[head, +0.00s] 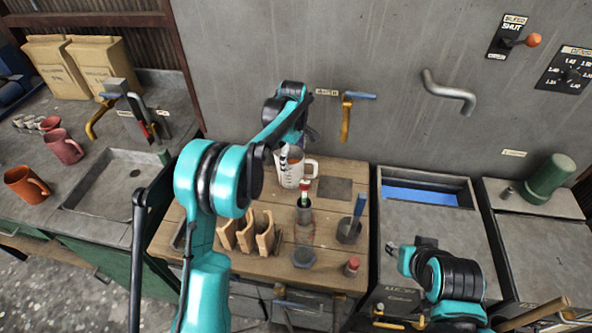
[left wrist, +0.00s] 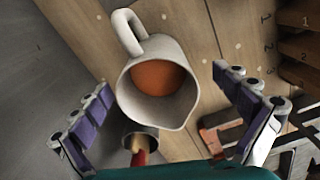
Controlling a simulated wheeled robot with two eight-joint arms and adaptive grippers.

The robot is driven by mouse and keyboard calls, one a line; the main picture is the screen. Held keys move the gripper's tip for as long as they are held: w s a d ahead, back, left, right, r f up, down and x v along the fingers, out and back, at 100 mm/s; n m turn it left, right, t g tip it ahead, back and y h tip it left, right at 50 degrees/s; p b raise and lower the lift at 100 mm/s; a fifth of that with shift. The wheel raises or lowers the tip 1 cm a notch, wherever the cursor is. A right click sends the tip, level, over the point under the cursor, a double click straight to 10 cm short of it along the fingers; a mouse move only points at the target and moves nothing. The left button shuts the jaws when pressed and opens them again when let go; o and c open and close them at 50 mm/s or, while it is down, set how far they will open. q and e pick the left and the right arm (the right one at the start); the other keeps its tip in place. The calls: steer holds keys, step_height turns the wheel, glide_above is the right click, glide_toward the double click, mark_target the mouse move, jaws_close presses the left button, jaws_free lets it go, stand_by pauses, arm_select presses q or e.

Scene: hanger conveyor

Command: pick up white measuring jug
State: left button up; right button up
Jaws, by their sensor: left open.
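The white measuring jug (head: 291,172) stands upright at the back of the wooden worktop, with its handle to the right. In the left wrist view the jug (left wrist: 182,110) shows its open mouth, spout and handle, with something orange-brown inside. My left gripper (head: 295,150) is over the jug in the head view and hides part of it. In the left wrist view my left gripper's fingers (left wrist: 160,88) are spread wide, one on each side of the jug, with gaps to it. My right arm is at the lower right of the head view; its fingers are not clear.
A dark cup with a red-handled tool (head: 304,212) stands just in front of the jug. A pot with a blue-handled tool (head: 348,231), wooden holders (head: 265,235) and a red-topped item (head: 352,266) are nearer. The grey wall (head: 250,60) rises close behind.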

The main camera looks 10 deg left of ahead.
arm_select(q)
steer(key=f, duration=0.1)
steer(key=f+b, duration=0.1)
steer(key=f, duration=0.2)
steer(key=shift+w+f+b, duration=0.3)
steer(key=shift+w+f, duration=0.05)
steer(key=shift+r, duration=0.1)
steer(key=shift+s, duration=0.1)
steer(key=c, duration=2)
steer(key=shift+o, duration=0.2)
